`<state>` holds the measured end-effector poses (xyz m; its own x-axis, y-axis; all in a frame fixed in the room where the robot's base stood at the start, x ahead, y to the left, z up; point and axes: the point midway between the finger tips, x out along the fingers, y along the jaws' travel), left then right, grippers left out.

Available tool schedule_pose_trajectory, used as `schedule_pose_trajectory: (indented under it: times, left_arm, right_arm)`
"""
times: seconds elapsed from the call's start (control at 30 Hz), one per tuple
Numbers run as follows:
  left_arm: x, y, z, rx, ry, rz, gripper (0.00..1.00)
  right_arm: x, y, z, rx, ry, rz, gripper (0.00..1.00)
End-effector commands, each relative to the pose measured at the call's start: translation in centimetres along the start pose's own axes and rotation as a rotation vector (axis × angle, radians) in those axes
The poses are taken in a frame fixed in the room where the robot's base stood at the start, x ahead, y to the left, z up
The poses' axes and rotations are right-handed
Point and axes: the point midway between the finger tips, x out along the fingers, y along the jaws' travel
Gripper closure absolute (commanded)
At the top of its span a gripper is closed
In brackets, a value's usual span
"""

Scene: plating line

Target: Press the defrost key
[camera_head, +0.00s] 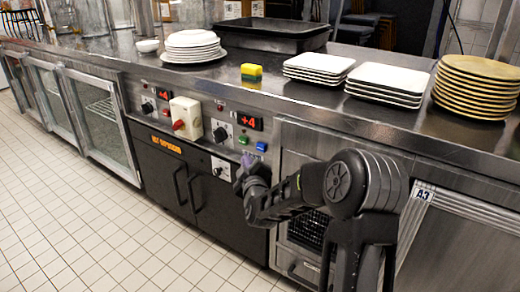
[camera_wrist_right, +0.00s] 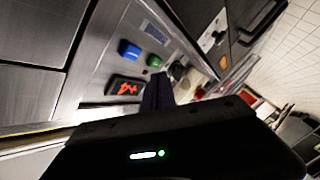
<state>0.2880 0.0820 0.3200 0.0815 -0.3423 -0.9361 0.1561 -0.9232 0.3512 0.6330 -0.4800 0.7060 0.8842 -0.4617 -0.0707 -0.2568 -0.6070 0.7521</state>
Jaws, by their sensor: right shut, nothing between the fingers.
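On the control panel in the counter front are a blue key (camera_head: 261,146) and a green key (camera_head: 243,139), below a red +4 display (camera_head: 249,121). The wrist view also shows the blue key (camera_wrist_right: 129,49), the green key (camera_wrist_right: 154,61) and the display (camera_wrist_right: 125,88). I cannot read any lettering that marks one as defrost. My right gripper (camera_head: 249,163) is shut and empty, just below the keys in the head view. In the wrist view its purple-grey fingers (camera_wrist_right: 157,93) point at the panel; whether they touch it cannot be told. My left gripper is not in view.
A black knob (camera_head: 220,134) and a red switch on a cream box (camera_head: 186,118) sit left of the keys. A second display (camera_head: 163,94) is further left. Plate stacks (camera_head: 384,82), a yellow sponge (camera_head: 251,71) and a dark tray (camera_head: 272,31) stand on the counter above.

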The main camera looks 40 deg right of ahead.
Motion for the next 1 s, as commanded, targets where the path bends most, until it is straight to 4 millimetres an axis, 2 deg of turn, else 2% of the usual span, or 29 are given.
schedule_pose_trajectory:
  times: [0.33, 1.0]
  left_arm:
    - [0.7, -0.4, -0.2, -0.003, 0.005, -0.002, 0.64]
    - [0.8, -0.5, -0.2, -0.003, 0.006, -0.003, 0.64]
  right_arm:
    - [2.7, 1.9, 2.0, 0.0, 0.001, 0.0, 1.0]
    - [3.0, 2.2, 2.2, -0.001, 0.0, -0.001, 1.0]
